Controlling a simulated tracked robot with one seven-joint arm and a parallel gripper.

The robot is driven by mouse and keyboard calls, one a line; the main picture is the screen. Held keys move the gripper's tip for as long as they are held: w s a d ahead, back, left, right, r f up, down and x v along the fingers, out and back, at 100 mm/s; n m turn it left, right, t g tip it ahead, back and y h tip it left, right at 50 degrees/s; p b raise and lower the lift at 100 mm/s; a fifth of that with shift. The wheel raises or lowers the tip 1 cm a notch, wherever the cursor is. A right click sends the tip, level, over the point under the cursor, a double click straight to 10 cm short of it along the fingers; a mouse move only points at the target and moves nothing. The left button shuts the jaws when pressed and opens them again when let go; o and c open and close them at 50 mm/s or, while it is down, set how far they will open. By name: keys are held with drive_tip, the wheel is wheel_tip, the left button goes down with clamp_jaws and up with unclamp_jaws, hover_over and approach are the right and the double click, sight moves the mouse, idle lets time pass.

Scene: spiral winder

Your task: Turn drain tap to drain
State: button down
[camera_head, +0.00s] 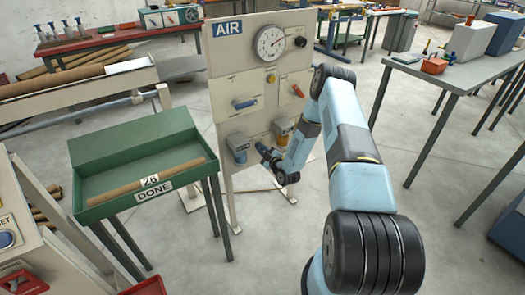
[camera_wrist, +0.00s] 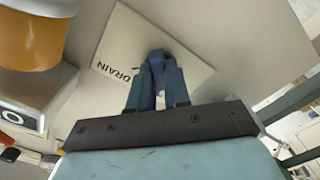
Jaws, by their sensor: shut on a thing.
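In the wrist view, a white plate marked DRAIN (camera_wrist: 120,45) is fixed on the panel. The drain tap (camera_wrist: 157,58), a dark blue-grey piece, stands out in front of the plate. My gripper (camera_wrist: 156,78) is shut on it, one finger on each side. The fingers cover much of the tap, so its turn angle is hard to tell. In the head view, my gripper (camera_head: 263,150) is low on the AIR panel (camera_head: 225,85), between a blue-grey bowl (camera_head: 238,148) and an orange bowl (camera_head: 282,130). The tap cannot be made out there.
The panel carries a round gauge (camera_head: 271,43), a blue handle (camera_head: 245,103) and an orange handle (camera_head: 298,90). A green tray (camera_head: 100,160) marked DONE holds a brown tube left of the panel. In the wrist view, the orange bowl (camera_wrist: 32,35) is close at left.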

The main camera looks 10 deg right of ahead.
idle(0.4)
drive_tip(key=m, duration=0.4)
drive_tip(key=shift+m, duration=0.3)
drive_tip(key=m, duration=0.4)
drive_tip(key=shift+f+m, duration=0.1)
drive_tip(key=shift+m, duration=0.2)
drive_tip(key=m, duration=0.4)
drive_tip(key=shift+m, duration=2.4)
drive_tip(key=shift+d, duration=0.1)
drive_tip(key=c, duration=1.1)
unclamp_jaws()
drive_tip(key=shift+s, duration=0.1)
drive_tip(key=v, duration=1.3)
drive_tip(key=shift+s, duration=0.25)
